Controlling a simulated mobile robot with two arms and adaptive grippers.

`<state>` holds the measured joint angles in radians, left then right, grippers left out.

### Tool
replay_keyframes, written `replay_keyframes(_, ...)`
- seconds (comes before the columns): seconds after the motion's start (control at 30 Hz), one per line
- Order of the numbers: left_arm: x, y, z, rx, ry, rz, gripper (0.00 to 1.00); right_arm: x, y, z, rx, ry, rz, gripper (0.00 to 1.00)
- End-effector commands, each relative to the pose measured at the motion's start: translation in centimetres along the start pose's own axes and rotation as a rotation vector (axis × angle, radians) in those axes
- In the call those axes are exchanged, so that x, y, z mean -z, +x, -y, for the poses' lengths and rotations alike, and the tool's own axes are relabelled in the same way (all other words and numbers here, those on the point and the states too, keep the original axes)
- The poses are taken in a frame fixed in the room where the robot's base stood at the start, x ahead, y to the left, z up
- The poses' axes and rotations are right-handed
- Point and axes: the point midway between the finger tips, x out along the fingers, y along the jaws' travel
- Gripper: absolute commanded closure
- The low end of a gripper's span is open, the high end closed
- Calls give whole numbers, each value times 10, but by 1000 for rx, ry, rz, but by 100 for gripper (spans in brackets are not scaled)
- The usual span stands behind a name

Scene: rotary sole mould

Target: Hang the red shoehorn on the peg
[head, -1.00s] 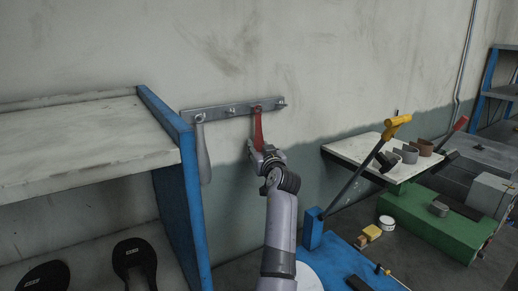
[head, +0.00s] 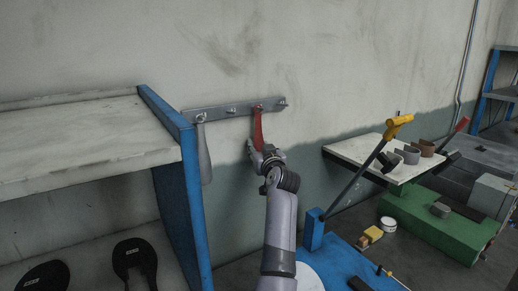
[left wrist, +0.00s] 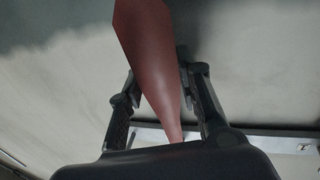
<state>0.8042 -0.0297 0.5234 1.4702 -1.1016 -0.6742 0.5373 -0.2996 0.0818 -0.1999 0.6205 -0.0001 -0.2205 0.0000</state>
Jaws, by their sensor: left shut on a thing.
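The red shoehorn (head: 258,126) is upright against the wall at the peg rail (head: 222,112), with its top at a peg (head: 258,107) right of the rail's middle. I cannot tell whether its hole is around that peg. My left gripper (head: 262,150) is shut on the lower part of the shoehorn. The left wrist view shows the red shoehorn (left wrist: 150,60) between the two fingers, with the rail (left wrist: 260,142) beyond it. My right gripper is not in view.
A grey shoehorn (head: 203,150) hangs on the rail's left peg. A blue-framed shelf (head: 185,190) with black soles stands at left. At right are a yellow-handled lever (head: 382,155), a white side table (head: 345,153) with cups, and a green machine (head: 430,220).

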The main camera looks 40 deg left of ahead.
Motion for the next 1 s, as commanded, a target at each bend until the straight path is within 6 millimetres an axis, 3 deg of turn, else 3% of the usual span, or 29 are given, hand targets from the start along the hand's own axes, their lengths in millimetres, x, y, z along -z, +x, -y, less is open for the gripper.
replay_keyframes(0.27,0,0,0,0,0,0,95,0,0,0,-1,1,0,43)
replay_keyframes(0.3,0,0,0,0,0,0,67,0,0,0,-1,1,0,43)
replay_keyframes(0.6,0,0,0,-1,0,0,47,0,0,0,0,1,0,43)
replay_keyframes(1.0,0,-6,-1,-2,0,0,45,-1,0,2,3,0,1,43)
